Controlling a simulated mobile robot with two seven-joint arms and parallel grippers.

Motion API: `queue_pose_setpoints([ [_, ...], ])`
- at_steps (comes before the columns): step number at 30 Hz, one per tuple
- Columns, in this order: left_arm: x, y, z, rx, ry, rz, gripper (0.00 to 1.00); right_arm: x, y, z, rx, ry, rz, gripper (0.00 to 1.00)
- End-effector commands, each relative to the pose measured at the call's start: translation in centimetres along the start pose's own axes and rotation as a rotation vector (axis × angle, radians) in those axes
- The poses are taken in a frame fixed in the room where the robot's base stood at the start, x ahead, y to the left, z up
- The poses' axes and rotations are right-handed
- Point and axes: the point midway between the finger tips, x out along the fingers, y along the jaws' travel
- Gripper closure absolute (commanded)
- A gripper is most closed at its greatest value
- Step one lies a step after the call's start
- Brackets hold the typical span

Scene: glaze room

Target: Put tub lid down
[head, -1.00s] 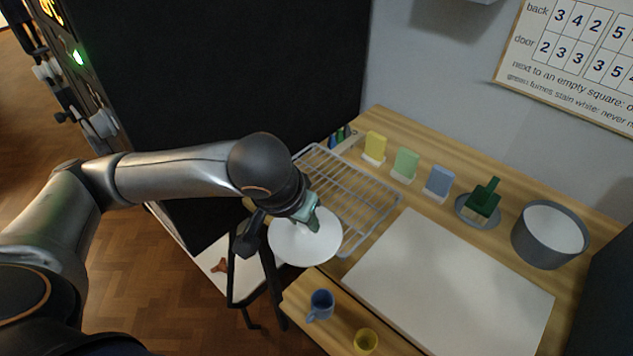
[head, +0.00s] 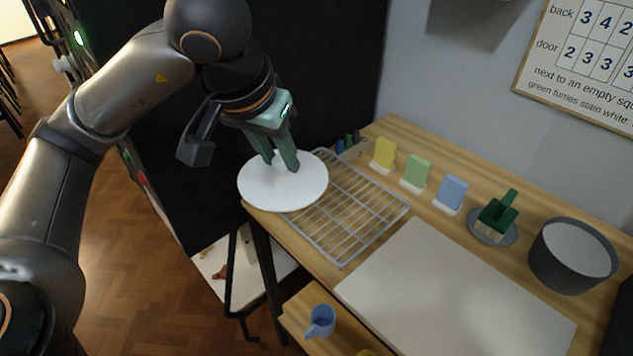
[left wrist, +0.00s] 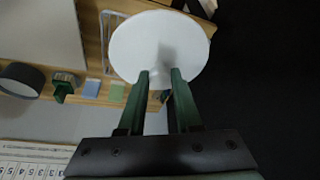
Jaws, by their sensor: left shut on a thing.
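The tub lid (head: 262,193) is a white round disc. My left gripper (head: 285,166) is shut on it from above, near the lid's middle. The lid hangs over the left end of the wire rack (head: 345,222) and the table's left edge; I cannot tell whether it touches the rack. In the left wrist view the lid (left wrist: 160,35) lies beyond the two green fingers (left wrist: 158,78), and its grip point is partly hidden. The grey tub (head: 573,256) stands at the right of the table. My right gripper is not in view.
A pale board (head: 455,290) covers the table's middle. Yellow (head: 384,152), green (head: 415,170) and blue (head: 452,190) blocks stand along the back. A green brush (head: 497,212) rests on a grey dish. A blue mug (head: 320,321) is on the lower front ledge.

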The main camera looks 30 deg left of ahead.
Motion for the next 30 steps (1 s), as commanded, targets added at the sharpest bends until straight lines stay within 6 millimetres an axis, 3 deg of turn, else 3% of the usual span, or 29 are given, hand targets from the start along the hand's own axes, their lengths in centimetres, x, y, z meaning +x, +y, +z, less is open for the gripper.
queue_pose_setpoints([
  [9,6.3,-0.1,-5.7,-0.002,-0.008,0.0,1.0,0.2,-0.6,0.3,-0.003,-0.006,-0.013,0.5],
  [15,10.8,-0.1,-6.9,0.0,-0.006,0.0,1.0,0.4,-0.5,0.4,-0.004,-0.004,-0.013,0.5],
  [24,13.7,-0.1,-7.8,-0.001,-0.005,0.0,1.0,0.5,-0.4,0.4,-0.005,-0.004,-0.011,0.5],
  [30,16.1,-0.1,-6.8,0.002,-0.004,-0.001,1.0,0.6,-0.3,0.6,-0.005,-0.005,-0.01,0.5],
])
